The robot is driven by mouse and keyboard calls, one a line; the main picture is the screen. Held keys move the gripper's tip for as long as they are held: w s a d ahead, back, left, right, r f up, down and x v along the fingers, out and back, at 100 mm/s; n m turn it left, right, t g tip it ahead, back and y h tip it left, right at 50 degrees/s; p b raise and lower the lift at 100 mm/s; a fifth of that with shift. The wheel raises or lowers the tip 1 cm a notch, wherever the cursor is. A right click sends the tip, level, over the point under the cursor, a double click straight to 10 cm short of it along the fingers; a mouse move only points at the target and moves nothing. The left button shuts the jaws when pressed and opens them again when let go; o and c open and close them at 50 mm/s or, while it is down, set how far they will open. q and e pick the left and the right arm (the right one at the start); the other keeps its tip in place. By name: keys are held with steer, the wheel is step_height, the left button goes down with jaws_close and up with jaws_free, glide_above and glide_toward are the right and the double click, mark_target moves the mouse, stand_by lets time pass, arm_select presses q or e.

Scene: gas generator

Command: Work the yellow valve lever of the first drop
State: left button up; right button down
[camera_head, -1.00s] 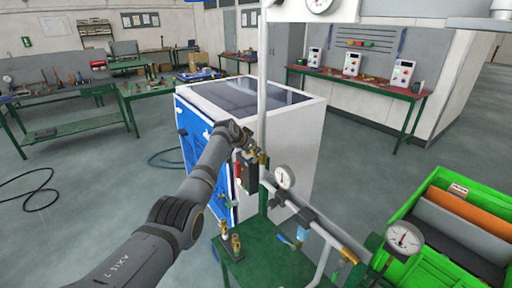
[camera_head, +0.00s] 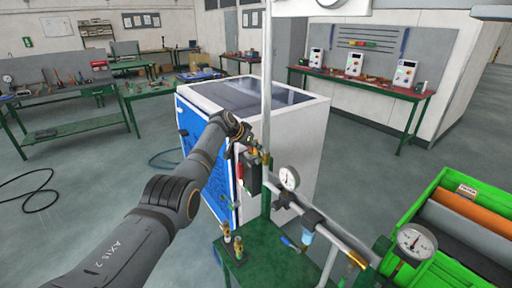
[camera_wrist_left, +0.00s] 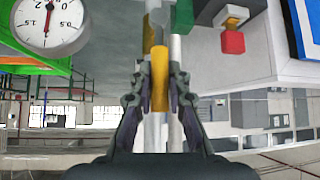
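My left arm comes in from the left in the head view. Its gripper (camera_head: 254,144) is at the vertical pipe (camera_head: 267,85), among small brass fittings whose detail is too small to read. In the left wrist view a yellow lever (camera_wrist_left: 160,78) lies between the two fingers of the left gripper (camera_wrist_left: 158,85). The fingers are close to it on both sides; whether they press on it I cannot tell. The lever's near end reaches down between the fingers, and a grey-white pipe runs behind it. My right gripper is not in view.
A pressure gauge (camera_head: 289,179) sits just right of the pipe, another gauge (camera_head: 417,243) lower right. A green stand (camera_head: 258,262) with brass fittings is below. A white and blue cabinet (camera_head: 306,130) stands close behind. A green bin (camera_head: 463,222) with cylinders is at right.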

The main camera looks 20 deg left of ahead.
arm_select(q)
steer(key=o, duration=0.4)
steer(key=shift+a+f, duration=0.1)
steer(key=shift+f, duration=0.05)
steer(key=shift+s+a+r, duration=0.2)
steer(key=shift+s+r, duration=0.05)
steer(key=shift+r, duration=0.25)
steer(key=v, duration=1)
steer(key=shift+s+a+r, duration=0.1)
steer(key=shift+s+r, duration=0.15)
steer(key=shift+s, duration=0.05)
